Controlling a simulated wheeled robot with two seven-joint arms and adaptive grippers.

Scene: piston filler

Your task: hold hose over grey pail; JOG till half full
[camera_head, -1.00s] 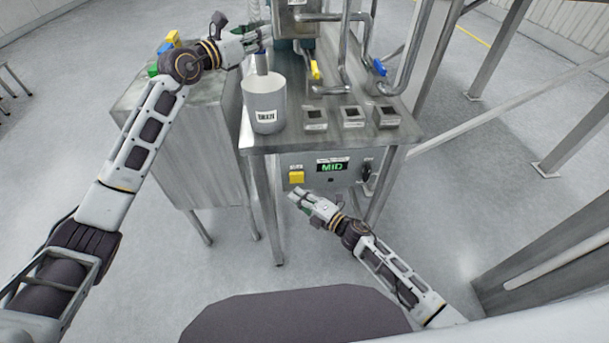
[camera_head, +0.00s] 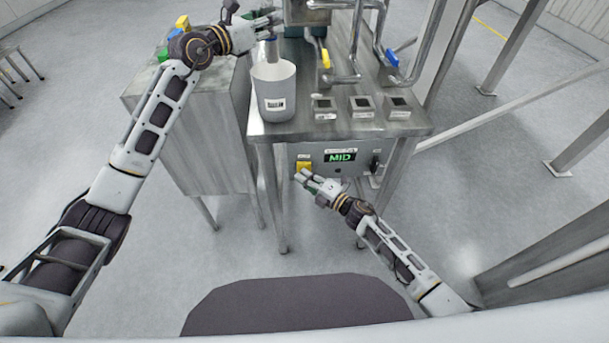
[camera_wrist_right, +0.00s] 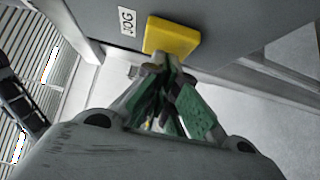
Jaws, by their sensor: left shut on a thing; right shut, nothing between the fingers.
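The grey pail (camera_head: 274,92) stands upright on the left part of the metal table, with a label on its front. My left gripper (camera_head: 268,22) is shut on the hose (camera_head: 272,48), whose end hangs over the pail's mouth. The level inside the pail is not visible. The yellow JOG button (camera_head: 304,167) is on the panel under the tabletop.
The green display (camera_head: 340,156) reads MID, with a dark knob (camera_head: 375,162) to its right. Several small square containers (camera_head: 361,105) stand on the table. A yellow-handled valve (camera_head: 326,59) and steel pipes rise behind. A grey cabinet (camera_head: 190,140) stands left.

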